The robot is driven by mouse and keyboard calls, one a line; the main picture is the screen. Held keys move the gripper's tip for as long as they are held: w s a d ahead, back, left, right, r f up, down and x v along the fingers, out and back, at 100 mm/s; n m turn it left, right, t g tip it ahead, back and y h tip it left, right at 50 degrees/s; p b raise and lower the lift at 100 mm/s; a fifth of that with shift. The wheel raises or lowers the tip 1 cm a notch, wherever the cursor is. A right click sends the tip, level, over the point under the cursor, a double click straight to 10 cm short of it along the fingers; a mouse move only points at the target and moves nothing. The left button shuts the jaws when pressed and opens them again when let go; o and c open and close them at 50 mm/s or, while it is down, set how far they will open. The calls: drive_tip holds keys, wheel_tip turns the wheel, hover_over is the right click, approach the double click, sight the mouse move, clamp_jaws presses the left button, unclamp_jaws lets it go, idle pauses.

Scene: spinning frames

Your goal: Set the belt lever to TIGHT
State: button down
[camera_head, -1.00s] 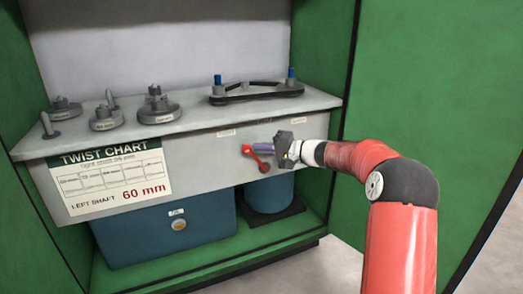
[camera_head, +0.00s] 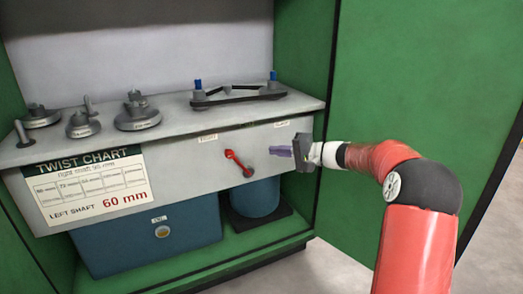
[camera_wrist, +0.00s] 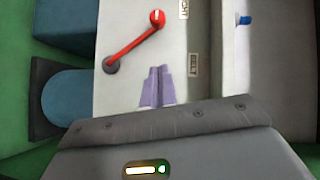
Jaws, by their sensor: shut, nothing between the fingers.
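The red belt lever (camera_head: 239,162) is on the front face of the grey machine bench. Its knob points up and left from the dark pivot, toward the left label (camera_head: 208,138). In the wrist view the lever (camera_wrist: 135,40) has its knob beside a partly cut-off label (camera_wrist: 184,9) ending in "GHT". A "BELT" label (camera_wrist: 193,65) is nearer my fingers. My gripper (camera_head: 270,151), with purple fingers, is to the right of the lever, apart from it. In the wrist view the gripper (camera_wrist: 158,70) is shut and empty, its fingertips together.
A blue motor (camera_head: 255,198) and a blue box (camera_head: 150,240) sit below the bench. A twist chart (camera_head: 92,185) is at the left. A green panel (camera_head: 420,80) stands at the right.

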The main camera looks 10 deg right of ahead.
drive_tip(key=shift+v, duration=1.35)
drive_tip(key=s+a+n+g+h, duration=0.25)
drive_tip(key=s+a, duration=0.25)
drive_tip(key=s, duration=0.3)
drive_tip(key=s+a+n+g+h, duration=0.15)
drive_tip(key=s+a+h, duration=0.25)
drive_tip(key=s, duration=0.5)
drive_tip(key=s+d+f+h, duration=0.2)
drive_tip(key=s+h, duration=0.1)
drive_tip(key=s, duration=0.5)
drive_tip(key=s+d+f+t+h, duration=0.1)
drive_tip(key=s+d+h, duration=0.1)
drive_tip(key=s, duration=0.6)
drive_tip(key=s+d+f+h, duration=0.2)
drive_tip(key=s+d+h, duration=0.1)
drive_tip(key=s, duration=0.5)
wheel_tip(320, 180, up, 13)
drive_tip(key=p, duration=1.2)
drive_tip(key=shift+a+n, duration=0.25)
drive_tip(key=shift+n, duration=0.05)
drive_tip(key=shift+f+y, duration=0.15)
drive_tip(key=shift+y, duration=0.1)
